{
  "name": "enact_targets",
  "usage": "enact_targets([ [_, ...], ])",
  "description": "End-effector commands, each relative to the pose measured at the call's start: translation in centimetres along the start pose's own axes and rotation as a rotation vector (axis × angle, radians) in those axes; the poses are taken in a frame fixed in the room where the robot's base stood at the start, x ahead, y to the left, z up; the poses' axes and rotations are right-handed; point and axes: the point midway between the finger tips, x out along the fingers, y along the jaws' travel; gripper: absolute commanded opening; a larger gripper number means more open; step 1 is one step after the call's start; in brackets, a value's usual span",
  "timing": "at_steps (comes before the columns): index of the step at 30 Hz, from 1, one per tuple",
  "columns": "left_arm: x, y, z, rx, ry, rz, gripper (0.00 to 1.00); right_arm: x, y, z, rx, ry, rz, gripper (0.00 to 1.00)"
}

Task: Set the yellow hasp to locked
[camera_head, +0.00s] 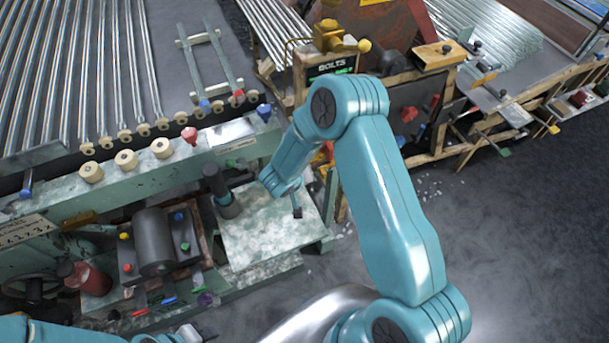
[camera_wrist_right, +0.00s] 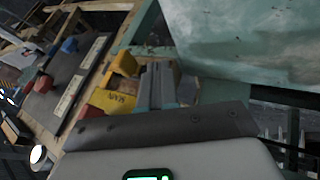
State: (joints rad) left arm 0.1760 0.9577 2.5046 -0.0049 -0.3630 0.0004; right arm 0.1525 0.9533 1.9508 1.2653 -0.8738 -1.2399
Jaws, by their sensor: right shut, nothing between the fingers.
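In the right wrist view, a yellow piece (camera_wrist_right: 124,64) and a lower yellow part with dark lettering (camera_wrist_right: 112,101) sit on a wooden frame, just left of my right gripper (camera_wrist_right: 160,88). I take these as the yellow hasp; its setting cannot be read. In the head view, a bit of yellow and red (camera_head: 323,152) shows behind my right arm, mostly hidden.
The pale green bench plate (camera_head: 265,230) lies below my right gripper. A dark panel with red and blue knobs (camera_head: 408,108) is to the right. Open floor (camera_head: 510,230) lies at right.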

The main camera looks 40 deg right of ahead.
Motion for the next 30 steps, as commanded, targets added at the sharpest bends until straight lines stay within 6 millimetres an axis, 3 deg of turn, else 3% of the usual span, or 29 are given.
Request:
enact_targets([
  [9,-0.3,0.1,0.0,0.000,0.000,0.000,0.43,-6.1,0.3,0.0,-0.001,0.003,-0.003,0.00],
  [15,-0.6,0.2,0.0,0.000,0.000,0.000,0.43,-9.1,0.3,0.0,-0.002,0.002,-0.002,0.00],
  [30,-0.6,0.2,0.0,0.000,0.000,0.000,0.43,-10.0,0.0,0.1,-0.002,0.000,-0.001,0.00],
])
